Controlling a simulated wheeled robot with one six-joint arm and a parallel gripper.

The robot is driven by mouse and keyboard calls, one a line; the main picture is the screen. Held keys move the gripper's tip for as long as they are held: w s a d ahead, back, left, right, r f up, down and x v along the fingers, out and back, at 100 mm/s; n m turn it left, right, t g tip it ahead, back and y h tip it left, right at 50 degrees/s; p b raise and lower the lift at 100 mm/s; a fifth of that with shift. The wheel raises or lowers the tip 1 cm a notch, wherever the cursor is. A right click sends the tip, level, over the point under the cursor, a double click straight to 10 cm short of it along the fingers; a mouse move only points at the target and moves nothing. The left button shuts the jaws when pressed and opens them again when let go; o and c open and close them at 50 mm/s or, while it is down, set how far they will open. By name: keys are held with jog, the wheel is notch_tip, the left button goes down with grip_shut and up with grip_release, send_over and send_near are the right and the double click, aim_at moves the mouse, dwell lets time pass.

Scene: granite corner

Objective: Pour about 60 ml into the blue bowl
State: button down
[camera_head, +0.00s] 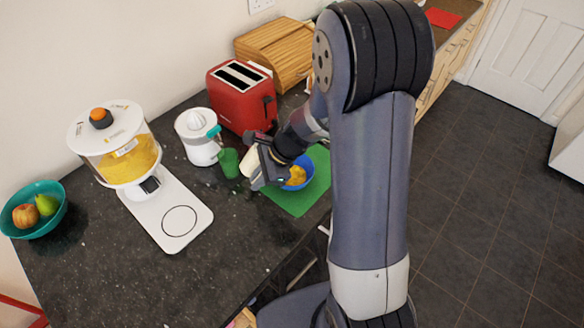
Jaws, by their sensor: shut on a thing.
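The blue bowl (307,171) sits on a green mat (309,202) near the counter's right edge. Orange-yellow contents (297,175) show in it, and my gripper and wrist hide part of it. My gripper (247,166) is just left of the bowl, pointing left, and appears shut on a small green cup (229,164). The cup looks about upright; its contents cannot be made out. The finger contact is partly hidden. A dispenser (116,146) with a clear hopper of yellow contents stands to the left, with a white base plate (178,243) marked with a circle.
Behind the cup stand a white juicer (197,140) and a red toaster (236,97), with a wooden bread box (275,52) farther back. A teal fruit bowl (50,224) is at the far left. The front of the dark counter (120,285) is clear.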

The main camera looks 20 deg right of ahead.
jog(key=shift+w+d+y+b, duration=0.1)
jog(key=shift+d+y+b, duration=0.3)
jog(key=shift+b, duration=0.9)
jog(key=shift+s+d+r+t+y+b, duration=0.1)
jog(key=shift+t+y+b, duration=0.05)
jog(key=shift+y+b, duration=0.4)
jog(key=shift+s+d+r+t+y+b, duration=0.15)
jog(key=shift+y+b, duration=0.2)
jog(key=shift+b, duration=0.25)
jog(key=shift+w+a+f+b, duration=0.1)
jog(key=shift+a+f+b, duration=0.05)
jog(key=shift+b, duration=0.15)
jog(key=shift+f+y+b, duration=0.15)
jog(key=shift+y+b, duration=0.35)
jog(key=shift+b, duration=0.15)
jog(key=shift+f+y+b, duration=0.15)
jog(key=shift+y+b, duration=0.15)
jog(key=shift+b, duration=0.3)
jog(key=shift+d+r+t+y+b, duration=0.2)
jog(key=shift+r+t+y+b, duration=0.15)
jog(key=shift+y+b, duration=0.65)
jog(key=shift+f+y+b, duration=0.25)
jog(key=shift+y+b, duration=0.25)
jog(key=shift+b, duration=0.9)
